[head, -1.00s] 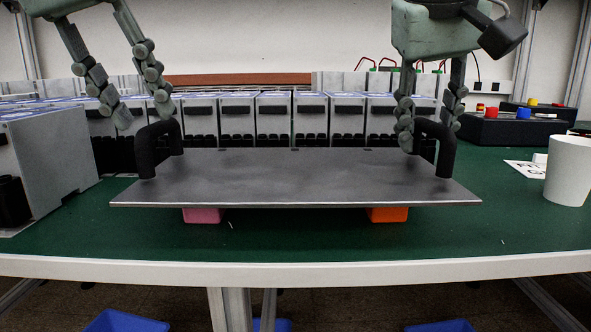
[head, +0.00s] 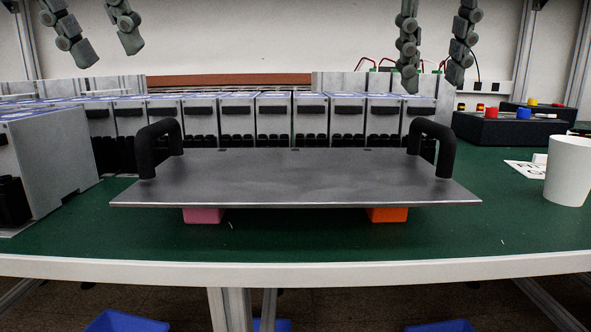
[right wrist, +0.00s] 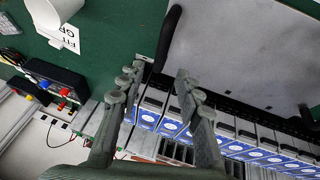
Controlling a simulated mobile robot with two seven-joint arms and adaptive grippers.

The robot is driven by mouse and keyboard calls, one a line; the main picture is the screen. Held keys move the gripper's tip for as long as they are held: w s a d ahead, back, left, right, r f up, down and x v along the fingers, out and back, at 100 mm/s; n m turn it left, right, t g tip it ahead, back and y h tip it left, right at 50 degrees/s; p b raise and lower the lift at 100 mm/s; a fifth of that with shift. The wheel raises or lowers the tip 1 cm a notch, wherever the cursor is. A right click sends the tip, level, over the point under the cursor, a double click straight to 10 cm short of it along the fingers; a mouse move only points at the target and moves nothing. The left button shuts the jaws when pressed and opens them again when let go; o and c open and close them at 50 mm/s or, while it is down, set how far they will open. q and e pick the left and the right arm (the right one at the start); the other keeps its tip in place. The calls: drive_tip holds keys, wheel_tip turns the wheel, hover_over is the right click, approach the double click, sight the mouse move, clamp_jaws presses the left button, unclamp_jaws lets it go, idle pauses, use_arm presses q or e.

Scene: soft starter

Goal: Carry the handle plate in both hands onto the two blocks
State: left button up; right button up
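The grey handle plate (head: 295,180) lies level on top of the pink block (head: 204,215) and the orange block (head: 388,214), whose front faces show under its front edge. Its black left handle (head: 158,148) and black right handle (head: 432,146) stand upright at its ends. My left gripper (head: 108,50) is open and empty, above and left of the left handle. My right gripper (head: 432,84) is open and empty above the right handle. In the right wrist view, the open right gripper fingers (right wrist: 158,82) are apart from the plate (right wrist: 245,50) and handle (right wrist: 168,38).
A row of grey units (head: 273,118) stands behind the plate, with a larger grey unit (head: 60,155) at the left. A white cup (head: 568,172), a paper sign (head: 524,168) and a black button box (head: 505,128) are at the right. The green table front (head: 300,240) is clear.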

drive_tip(key=shift+v, duration=1.8)
use_arm(q)
drive_tip(key=shift+a, duration=0.1)
